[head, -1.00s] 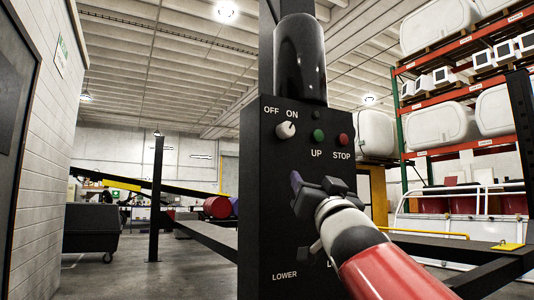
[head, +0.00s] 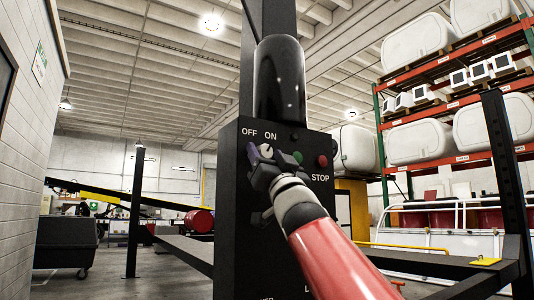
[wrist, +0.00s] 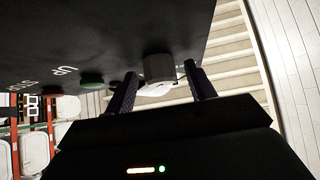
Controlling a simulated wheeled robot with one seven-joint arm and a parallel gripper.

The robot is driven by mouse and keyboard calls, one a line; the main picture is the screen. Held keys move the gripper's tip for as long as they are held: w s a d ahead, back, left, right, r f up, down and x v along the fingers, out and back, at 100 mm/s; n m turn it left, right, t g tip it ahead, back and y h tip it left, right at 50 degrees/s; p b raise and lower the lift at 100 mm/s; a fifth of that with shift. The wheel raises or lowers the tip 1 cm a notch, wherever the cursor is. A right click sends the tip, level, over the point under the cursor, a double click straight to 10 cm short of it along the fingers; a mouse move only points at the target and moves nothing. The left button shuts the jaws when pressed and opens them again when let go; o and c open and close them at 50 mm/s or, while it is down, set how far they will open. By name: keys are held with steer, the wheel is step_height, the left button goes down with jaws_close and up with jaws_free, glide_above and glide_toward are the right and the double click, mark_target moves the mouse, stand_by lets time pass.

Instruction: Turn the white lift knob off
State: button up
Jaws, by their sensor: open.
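The white lift knob (head: 266,150) sits near the top of the black control panel (head: 228,215), just under the OFF and ON labels. My gripper (head: 274,158) is open in front of it and partly covers it in the head view. In the wrist view the knob (wrist: 158,68) shows as a short round stub on the panel face, between the two dark fingers of my gripper (wrist: 163,88). There are gaps on both sides of it, and I see no contact. Which way the knob points is hard to tell.
The green UP button (wrist: 92,80) and red STOP button (head: 323,161) are close to the right of the knob in the head view. A black rounded cylinder (head: 279,82) stands above the panel. A dark post (head: 136,215) and storage racks (head: 440,150) are farther off.

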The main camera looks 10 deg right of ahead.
steer(key=shift+c, duration=0.3)
steer(key=c, duration=0.9)
steer(key=shift+r+n+y+p, duration=0.1)
steer(key=shift+n+y+p, duration=0.35)
steer(key=shift+n+y, duration=0.3)
steer(key=n+g+y+p, duration=0.1)
steer(key=n+y, duration=0.1)
steer(key=n+g+y+p, duration=0.1)
steer(key=n+y, duration=0.1)
steer(key=shift+d+r+n, duration=0.15)
steer(key=shift+n, duration=0.1)
steer(key=n+g+y+p, duration=0.1)
steer(key=n+y, duration=0.1)
steer(key=n, duration=0.1)
steer(key=n+g+y+p, duration=0.1)
steer(key=n+g+y, duration=0.1)
steer(key=n, duration=0.1)
steer(key=shift+w+d+y, duration=0.1)
steer(key=shift+y, duration=0.25)
steer(key=n+g+y, duration=0.1)
steer(key=n+g, duration=0.1)
steer(key=n, duration=0.1)
steer(key=n+g+y+p, duration=0.1)
steer(key=n+g+y, duration=0.1)
steer(key=n+g, duration=0.1)
steer(key=shift+d+n, duration=0.1)
steer(key=shift+n, duration=0.2)
steer(key=shift+d+n+g, duration=0.1)
steer(key=shift+n+g, duration=1.8)
steer(key=shift+n, duration=0.4)
